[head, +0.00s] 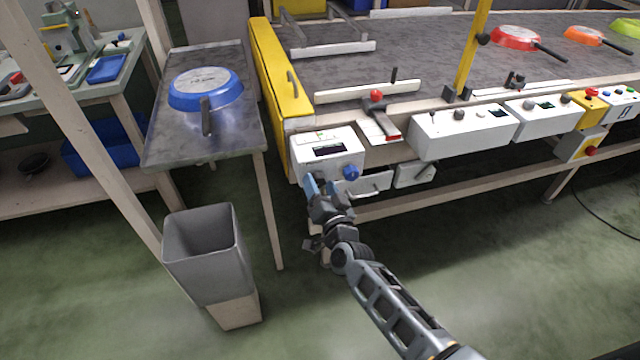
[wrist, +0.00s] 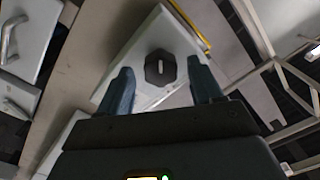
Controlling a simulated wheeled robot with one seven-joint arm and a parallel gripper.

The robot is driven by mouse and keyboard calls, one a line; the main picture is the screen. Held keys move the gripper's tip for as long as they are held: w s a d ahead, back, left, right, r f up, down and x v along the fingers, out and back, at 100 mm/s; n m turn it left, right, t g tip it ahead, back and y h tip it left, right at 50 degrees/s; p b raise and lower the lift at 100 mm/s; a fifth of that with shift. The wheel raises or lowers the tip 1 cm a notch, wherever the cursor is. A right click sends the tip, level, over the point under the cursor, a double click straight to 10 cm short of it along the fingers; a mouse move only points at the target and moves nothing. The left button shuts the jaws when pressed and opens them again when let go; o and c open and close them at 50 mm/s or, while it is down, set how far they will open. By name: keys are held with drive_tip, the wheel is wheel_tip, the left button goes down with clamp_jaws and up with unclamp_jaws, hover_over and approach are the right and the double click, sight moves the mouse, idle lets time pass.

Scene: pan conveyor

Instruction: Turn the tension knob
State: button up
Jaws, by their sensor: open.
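A white control box (head: 328,152) with a dark display stands at the near left corner of the conveyor. In the wrist view a dark, many-sided knob (wrist: 160,68) with a white pointer line sits on a white face. In the wrist view the open gripper (wrist: 164,82) has one finger on each side of the dark knob, with gaps showing. Contact is not visible.
A steel side table (head: 205,143) with a blue pan (head: 206,90) and a grey bin (head: 202,255) stand left. A yellow guard (head: 277,65) rises behind the box.

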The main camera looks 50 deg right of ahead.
drive_tip(key=v, duration=0.6)
drive_tip(key=shift+s+a, duration=0.2)
drive_tip(key=shift+s, duration=0.1)
drive_tip(key=s+a+r+n+y, duration=0.2)
drive_tip(key=s+a+n+y, duration=0.1)
drive_tip(key=s+a, duration=0.45)
drive_tip(key=s+a+r+n+y, duration=0.25)
drive_tip(key=s+a, duration=0.35)
drive_tip(key=s, duration=0.3)
drive_tip(key=s+a+r+n+y, duration=0.2)
drive_tip(key=s+r+n, duration=0.2)
drive_tip(key=s+r, duration=0.2)
drive_tip(key=s+a+r+n+y, duration=0.2)
drive_tip(key=s+a+r+n, duration=0.1)
drive_tip(key=s+r, duration=0.4)
drive_tip(key=shift+s+a+r+n, duration=0.15)
drive_tip(key=shift+s+r+n, duration=0.1)
drive_tip(key=shift+s+n, duration=0.4)
drive_tip(key=shift+y, duration=0.25)
drive_tip(key=shift+c, duration=0.3)
